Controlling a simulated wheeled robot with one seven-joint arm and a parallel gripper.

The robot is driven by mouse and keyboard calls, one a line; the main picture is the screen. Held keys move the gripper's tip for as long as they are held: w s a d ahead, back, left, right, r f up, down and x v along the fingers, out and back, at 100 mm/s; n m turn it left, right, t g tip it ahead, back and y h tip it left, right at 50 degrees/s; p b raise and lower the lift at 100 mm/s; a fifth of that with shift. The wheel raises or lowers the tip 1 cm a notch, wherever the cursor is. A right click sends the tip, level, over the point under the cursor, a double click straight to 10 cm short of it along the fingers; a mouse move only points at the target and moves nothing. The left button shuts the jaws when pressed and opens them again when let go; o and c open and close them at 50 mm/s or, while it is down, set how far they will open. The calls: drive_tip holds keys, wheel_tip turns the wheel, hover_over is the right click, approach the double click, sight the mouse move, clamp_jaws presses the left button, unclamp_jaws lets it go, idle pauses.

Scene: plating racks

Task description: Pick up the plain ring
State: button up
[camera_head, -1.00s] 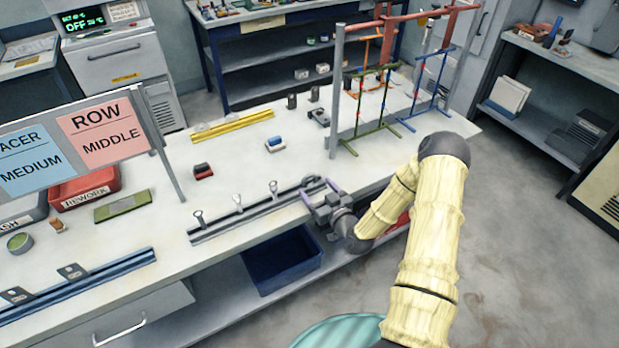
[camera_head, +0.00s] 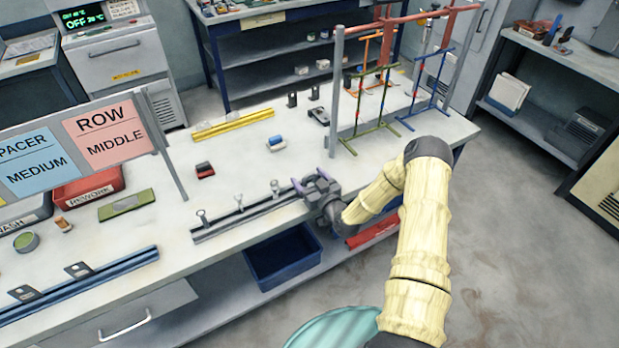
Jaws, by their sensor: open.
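My gripper (camera_head: 310,178) is above the right end of a grey rail (camera_head: 222,231) near the bench's front edge. Its two purple-tipped fingers are apart, and I see nothing held between them. I cannot make out the plain ring now; the gripper covers the rail's right end, where a dark round shape showed earlier. Three small upright pegs with pale heads stand along the rail, at its left (camera_head: 203,217), middle (camera_head: 239,203) and right (camera_head: 275,190).
A sign (camera_head: 108,137) reads "ROW MIDDLE" and "SPACER MEDIUM". A yellow rail (camera_head: 233,124), blue rail (camera_head: 110,275) and red rework bin (camera_head: 90,187) occupy the bench. A blue bin (camera_head: 283,257) sits below.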

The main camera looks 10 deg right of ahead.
sight(309, 174)
idle(0.5)
drive_tip(key=c, duration=1.1)
drive_tip(key=shift+r, duration=0.15)
wheel_tip(309, 174, up, 10)
drive_tip(key=shift+f+b, duration=0.1)
drive_tip(key=shift+b, duration=1)
